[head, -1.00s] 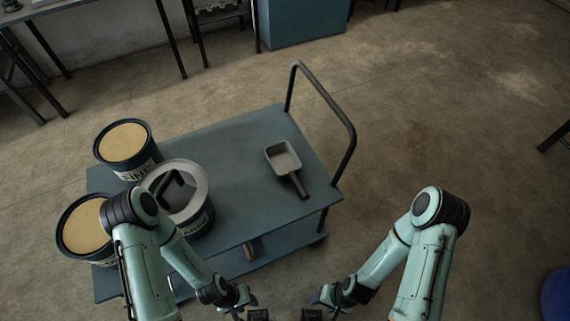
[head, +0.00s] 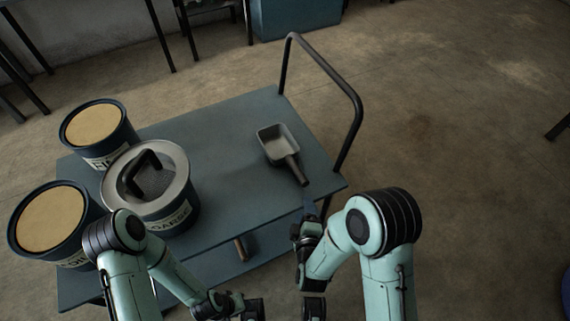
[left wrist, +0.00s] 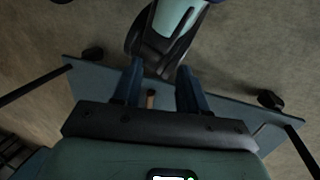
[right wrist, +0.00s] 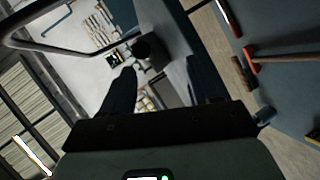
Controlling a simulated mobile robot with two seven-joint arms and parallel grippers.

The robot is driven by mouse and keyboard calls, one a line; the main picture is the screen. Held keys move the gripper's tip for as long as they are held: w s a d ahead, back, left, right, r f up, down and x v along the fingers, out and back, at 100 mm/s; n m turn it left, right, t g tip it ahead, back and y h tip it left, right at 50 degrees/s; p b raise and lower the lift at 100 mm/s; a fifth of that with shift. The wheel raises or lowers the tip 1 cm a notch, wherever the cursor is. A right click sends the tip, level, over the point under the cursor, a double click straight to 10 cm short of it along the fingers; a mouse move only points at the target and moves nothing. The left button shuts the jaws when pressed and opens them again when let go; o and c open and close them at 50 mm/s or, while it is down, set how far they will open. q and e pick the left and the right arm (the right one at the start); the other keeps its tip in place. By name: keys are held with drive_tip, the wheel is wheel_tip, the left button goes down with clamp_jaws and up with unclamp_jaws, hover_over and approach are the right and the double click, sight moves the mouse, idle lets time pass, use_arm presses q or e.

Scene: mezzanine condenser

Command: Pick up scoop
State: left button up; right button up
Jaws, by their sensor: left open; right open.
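The scoop (head: 272,142), a grey pan with a dark handle, lies on the cart top (head: 225,190), its handle pointing to the near right edge. My right gripper (head: 310,204) is just beyond that edge, near the handle end and apart from it. Its fingers are open in the right wrist view (right wrist: 165,85); a dark block shows between them, and I cannot tell whether it is the scoop. My left gripper (head: 245,306) is low at the near side of the cart. Its open, empty fingers show in the left wrist view (left wrist: 158,90).
Two yellow-topped drums (head: 95,125) stand farther left. The cart's push rail (head: 340,85) rises at the right. A brown handle (head: 241,249) sticks out below the cart top.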

sight(299, 173)
drive_tip(key=shift+n+t, duration=0.8)
drive_tip(key=w, duration=0.2)
drive_tip(key=w+b, duration=0.1)
drive_tip(key=w, duration=0.2)
drive_tip(key=w+a+r, duration=0.1)
drive_tip(key=w, duration=0.2)
drive_tip(key=shift+b, duration=0.3)
drive_tip(key=shift+w+f, duration=0.1)
drive_tip(key=shift+w, duration=0.4)
drive_tip(key=w, duration=0.1)
drive_tip(key=w+f+b, duration=0.1)
drive_tip(key=w, duration=0.2)
drive_tip(key=shift+f, duration=0.35)
drive_tip(key=shift+w, duration=0.45)
use_arm(q)
drive_tip(key=w+a+f+t, duration=0.1)
drive_tip(key=w+a+f, duration=0.1)
drive_tip(key=w+f, duration=0.2)
drive_tip(key=shift+w+f+y, duration=0.15)
drive_tip(key=shift+y, duration=0.25)
use_arm(e)
clamp_jaws()
drive_tip(key=shift+r, duration=0.1)
